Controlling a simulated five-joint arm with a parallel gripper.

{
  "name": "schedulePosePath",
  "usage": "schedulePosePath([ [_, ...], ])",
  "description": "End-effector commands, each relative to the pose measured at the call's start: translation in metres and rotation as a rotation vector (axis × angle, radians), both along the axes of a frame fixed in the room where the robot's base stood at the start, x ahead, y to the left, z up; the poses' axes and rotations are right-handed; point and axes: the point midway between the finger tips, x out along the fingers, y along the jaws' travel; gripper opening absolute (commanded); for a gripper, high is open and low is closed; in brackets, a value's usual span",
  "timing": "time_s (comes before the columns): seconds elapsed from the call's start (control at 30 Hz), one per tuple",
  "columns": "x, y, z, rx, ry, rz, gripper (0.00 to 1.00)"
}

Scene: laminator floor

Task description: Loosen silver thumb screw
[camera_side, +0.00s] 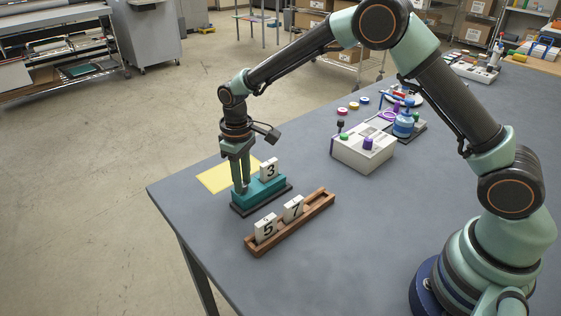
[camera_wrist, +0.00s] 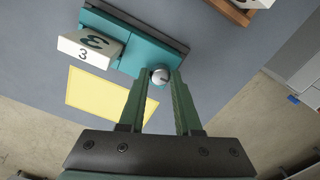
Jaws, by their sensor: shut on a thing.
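The silver thumb screw (camera_wrist: 160,76) shows in the wrist view as a round silver head with a dark slot, at the end of a teal block (camera_wrist: 146,48). My gripper (camera_wrist: 160,84) is shut on the screw, with one green finger on each side of its head. In the side view the teal block (camera_side: 262,193) sits on a dark base, and my gripper (camera_side: 241,188) points straight down at its left end. The fingers hide the screw there. A white tile marked 3 (camera_side: 269,169) stands upright on the block; it also shows in the wrist view (camera_wrist: 88,48).
A yellow sheet (camera_side: 214,178) lies behind the block near the table edge. A wooden rack (camera_side: 290,223) in front holds tiles marked 5 (camera_side: 265,229) and 7 (camera_side: 293,208). A white box (camera_side: 363,150) with knobs stands farther back. The grey table (camera_side: 400,210) is clear toward my base.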

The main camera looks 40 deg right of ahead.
Motion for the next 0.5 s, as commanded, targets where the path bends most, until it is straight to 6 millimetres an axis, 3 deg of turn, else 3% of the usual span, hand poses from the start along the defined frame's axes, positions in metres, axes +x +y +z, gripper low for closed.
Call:
schedulePosePath([
  [0.27,0.0004,0.0002,0.0007,0.0,-0.001,0.053,0.0],
  [0.5,0.0007,0.0003,0.001,0.0,-0.001,0.209,0.0],
])
